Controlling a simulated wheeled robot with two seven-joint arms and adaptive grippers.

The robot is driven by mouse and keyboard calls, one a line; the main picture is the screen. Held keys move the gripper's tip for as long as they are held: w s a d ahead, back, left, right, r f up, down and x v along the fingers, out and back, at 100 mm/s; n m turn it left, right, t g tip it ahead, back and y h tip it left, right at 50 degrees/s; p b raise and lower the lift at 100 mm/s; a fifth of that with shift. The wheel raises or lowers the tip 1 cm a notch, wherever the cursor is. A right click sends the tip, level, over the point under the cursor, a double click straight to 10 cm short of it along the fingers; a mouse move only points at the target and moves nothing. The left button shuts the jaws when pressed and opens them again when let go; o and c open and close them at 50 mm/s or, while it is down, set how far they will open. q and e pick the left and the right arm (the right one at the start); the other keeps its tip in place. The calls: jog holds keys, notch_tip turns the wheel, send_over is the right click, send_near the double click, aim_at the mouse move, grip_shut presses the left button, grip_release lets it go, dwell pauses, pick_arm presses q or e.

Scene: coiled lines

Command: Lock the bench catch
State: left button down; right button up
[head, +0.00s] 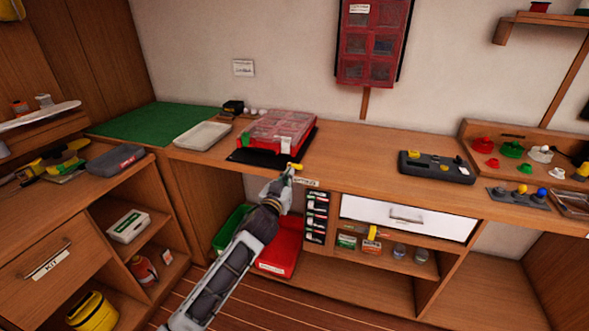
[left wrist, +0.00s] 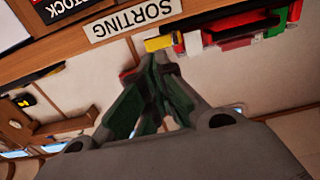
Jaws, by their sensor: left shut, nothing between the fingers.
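A small yellow piece (head: 297,166), which looks like the bench catch, sits at the bench's front edge beside the SORTING label (head: 306,182). In the left wrist view the yellow piece (left wrist: 159,43) is just past my fingertips, beside the label (left wrist: 134,19). My left gripper (head: 288,174) is shut and empty, close to the yellow piece; I cannot tell whether they touch. The fingers (left wrist: 152,70) also show in the left wrist view. Whether the catch is locked cannot be told. My right gripper is not in view.
A red-lidded case (head: 277,130) lies on a black mat (head: 246,157) behind the yellow piece. A pale tray (head: 202,136) is to its left. A black box with buttons (head: 436,167) stands to the right. A white drawer (head: 408,217) and red bin (head: 280,250) are below.

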aim_at(295, 166)
pick_arm(q)
jog(key=x, duration=0.6)
jog(key=shift+b, duration=0.35)
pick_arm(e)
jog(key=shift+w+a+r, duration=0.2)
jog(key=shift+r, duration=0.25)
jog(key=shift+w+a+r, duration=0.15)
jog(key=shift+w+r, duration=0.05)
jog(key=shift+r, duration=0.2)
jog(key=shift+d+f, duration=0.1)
